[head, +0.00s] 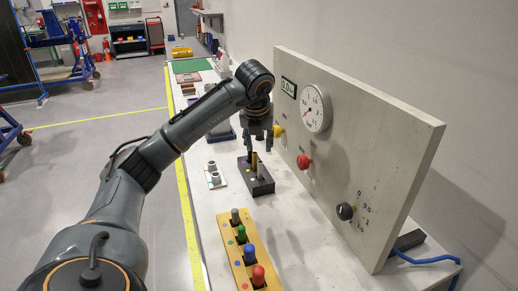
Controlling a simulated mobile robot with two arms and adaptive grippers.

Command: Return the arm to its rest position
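My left arm (205,112) reaches from the lower left over the white bench. My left gripper (259,149) points down above a black block (262,187). Its fingers look spread apart, with nothing seen held between them. A brass-coloured pin (254,160) stands upright in the black block, just below the fingers. I cannot tell whether a finger touches it. My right gripper is not in view.
A grey upright panel (400,150) carries a round gauge (314,108), a display (289,87), a red knob (303,161) and a black dial (346,211). A wooden rack (238,262) with coloured pegs stands nearer. Small grey parts (215,177) lie left of the block.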

